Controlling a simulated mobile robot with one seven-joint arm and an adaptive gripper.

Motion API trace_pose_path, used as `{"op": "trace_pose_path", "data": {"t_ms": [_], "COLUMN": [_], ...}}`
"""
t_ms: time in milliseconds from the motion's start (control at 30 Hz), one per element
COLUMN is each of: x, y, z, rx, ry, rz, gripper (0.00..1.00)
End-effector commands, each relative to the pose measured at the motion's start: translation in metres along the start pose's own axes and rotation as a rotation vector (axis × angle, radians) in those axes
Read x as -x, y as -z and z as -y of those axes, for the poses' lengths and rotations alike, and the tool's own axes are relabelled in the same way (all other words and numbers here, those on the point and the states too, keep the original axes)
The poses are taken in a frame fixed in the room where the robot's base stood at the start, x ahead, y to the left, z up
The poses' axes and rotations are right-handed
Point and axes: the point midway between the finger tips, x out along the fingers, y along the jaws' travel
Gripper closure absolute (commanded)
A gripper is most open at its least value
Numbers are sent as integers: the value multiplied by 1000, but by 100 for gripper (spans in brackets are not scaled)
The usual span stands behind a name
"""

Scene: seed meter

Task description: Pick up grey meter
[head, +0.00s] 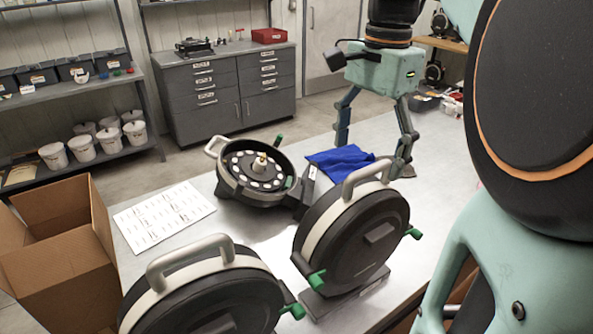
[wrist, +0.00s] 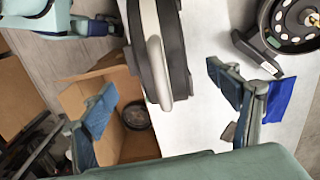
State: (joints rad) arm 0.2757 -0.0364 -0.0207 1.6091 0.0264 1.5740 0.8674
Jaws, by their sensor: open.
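Two round dark meters with pale bands and grey handles stand upright at the front of the table: one right of centre (head: 352,243) and one at the lower left (head: 205,290), cut by the frame. A third, opened meter (head: 262,172) lies flat behind them. I cannot tell which one is the grey meter. My gripper (head: 374,155) is open and empty, pointing down beyond the right meter. In the wrist view, its fingers (wrist: 163,88) are wide apart, and the right meter (wrist: 152,50) shows from above between them, with its handle visible. No contact is visible.
A blue cloth (head: 340,160) and a printed sheet (head: 164,216) lie on the table. An open cardboard box (head: 60,245) is at the left. Another box (wrist: 88,95), with a dark round thing inside, shows in the wrist view. Shelves and grey cabinets (head: 225,90) stand behind.

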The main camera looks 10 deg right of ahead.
Motion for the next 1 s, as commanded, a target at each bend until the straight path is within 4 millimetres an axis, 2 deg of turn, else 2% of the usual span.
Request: {"op": "trace_pose_path", "data": {"t_ms": [67, 167, 400, 633, 833, 1000], "x": [5, 0, -37, -54, -85, -100], "y": [3, 5, 5, 6, 5, 6], "z": [-5, -7, -8, -7, -5, -5], "rx": [-49, -77, -79, -78, -78, -77], "ry": [-8, -15, -16, -15, -16, -14], "rz": [-17, -25, -24, -24, -22, -24], "gripper": [19, 19, 19, 19, 19, 19]}}
